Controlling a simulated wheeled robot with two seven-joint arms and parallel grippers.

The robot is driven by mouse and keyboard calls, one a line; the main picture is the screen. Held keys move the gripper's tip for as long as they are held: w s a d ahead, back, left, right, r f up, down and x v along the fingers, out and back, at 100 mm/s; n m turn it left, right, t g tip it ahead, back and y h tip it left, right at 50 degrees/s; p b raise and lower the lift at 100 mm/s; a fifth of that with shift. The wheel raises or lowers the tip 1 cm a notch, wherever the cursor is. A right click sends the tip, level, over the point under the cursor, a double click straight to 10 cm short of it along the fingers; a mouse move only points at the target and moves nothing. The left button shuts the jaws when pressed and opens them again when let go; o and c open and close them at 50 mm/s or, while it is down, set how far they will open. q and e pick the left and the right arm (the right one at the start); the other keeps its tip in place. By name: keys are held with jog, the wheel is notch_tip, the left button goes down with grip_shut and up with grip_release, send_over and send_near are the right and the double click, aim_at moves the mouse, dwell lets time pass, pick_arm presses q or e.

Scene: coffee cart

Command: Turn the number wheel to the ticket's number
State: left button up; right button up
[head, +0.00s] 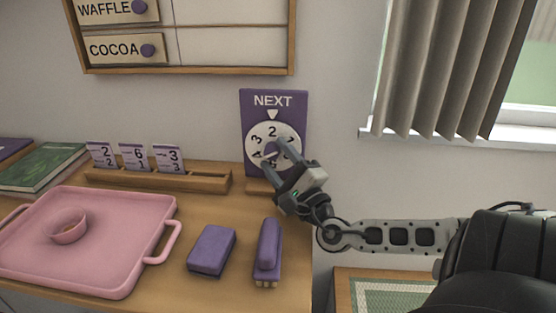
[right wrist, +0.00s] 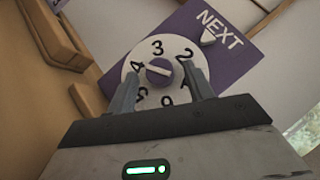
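The number wheel (head: 285,136) is a white disc with black digits on an upright purple board marked NEXT (head: 272,101). Its 2 stands at the top, under the white pointer; 3 and 4 follow on the left. My right gripper (head: 275,155) is at the wheel and covers its lower right part. In the right wrist view the wheel (right wrist: 136,66) has a purple knob (right wrist: 158,72) with a white bar, between my two spread fingers; there is a gap around the knob. Three tickets stand in a wooden rack (head: 207,181): 2 (head: 102,155), 6 (head: 134,157) and 3 (head: 168,158). My left gripper is out of view.
A pink tray (head: 110,273) with a pink bowl (head: 66,226) is at the left. A purple block (head: 211,250) and a purple brush (head: 268,252) lie on the front of the counter. Books (head: 42,168) lie at the far left. A menu board (head: 230,45) hangs above.

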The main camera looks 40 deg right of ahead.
jog(key=shift+s+f, duration=0.1)
jog(key=shift+s, duration=0.05)
jog(key=s+a+p, duration=0.1)
jog(key=s+a, duration=0.1)
jog(key=s, duration=1)
jog(key=shift+s+a+p, duration=0.15)
jog(key=shift+s+p, duration=0.2)
jog(key=shift+p, duration=0.05)
jog(key=shift+f, duration=0.1)
